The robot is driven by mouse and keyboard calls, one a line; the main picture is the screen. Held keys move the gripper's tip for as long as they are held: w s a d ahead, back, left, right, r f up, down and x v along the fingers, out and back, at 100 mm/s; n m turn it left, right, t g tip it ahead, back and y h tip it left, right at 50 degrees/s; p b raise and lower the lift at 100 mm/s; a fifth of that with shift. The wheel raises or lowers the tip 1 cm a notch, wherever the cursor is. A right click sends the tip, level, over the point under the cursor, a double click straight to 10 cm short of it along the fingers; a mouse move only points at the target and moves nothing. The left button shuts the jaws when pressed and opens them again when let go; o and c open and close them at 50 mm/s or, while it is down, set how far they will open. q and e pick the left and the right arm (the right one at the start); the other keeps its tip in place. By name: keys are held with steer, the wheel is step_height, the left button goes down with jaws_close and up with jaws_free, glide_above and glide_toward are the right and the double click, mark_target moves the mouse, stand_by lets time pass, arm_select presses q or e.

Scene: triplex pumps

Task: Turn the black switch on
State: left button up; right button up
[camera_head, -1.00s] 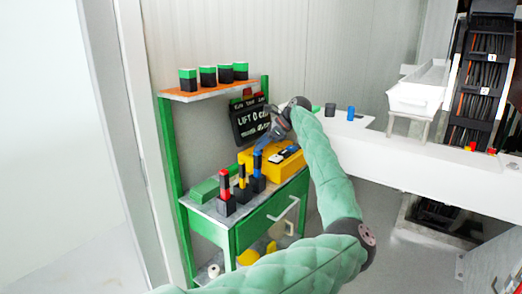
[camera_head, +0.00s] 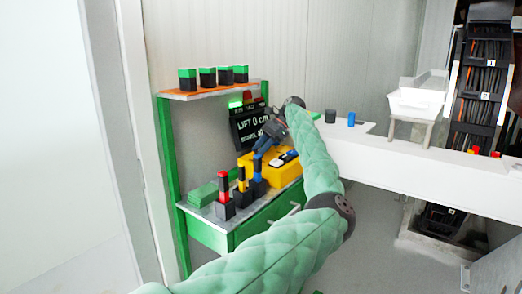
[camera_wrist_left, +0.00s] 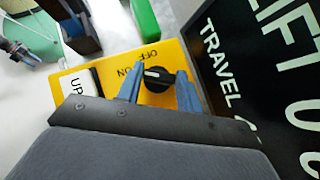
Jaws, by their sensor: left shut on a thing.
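The black switch (camera_wrist_left: 157,82) is a round knob on the yellow control box (camera_wrist_left: 95,62), with ON and OFF lettering beside it in the left wrist view. Its white mark lies on the side toward the lettering. My left gripper (camera_wrist_left: 160,88) has its blue fingers on both sides of the knob and is shut on it. In the head view, the yellow box (camera_head: 287,172) sits on the green bench, and my left gripper (camera_head: 260,150) reaches its back part. The knob is hidden there. My right gripper is not in view.
A black display (camera_head: 250,128) reading LIFT 0 stands behind the box, with a glowing green lamp (camera_head: 235,104) at its top. Red, yellow and blue handles (camera_head: 223,185) stand on the bench's front left.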

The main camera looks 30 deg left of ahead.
arm_select(q)
steer(key=shift+r, duration=0.15)
steer(key=o, duration=1)
steer(key=shift+p+v, duration=0.5)
steer(key=shift+v, duration=3.4)
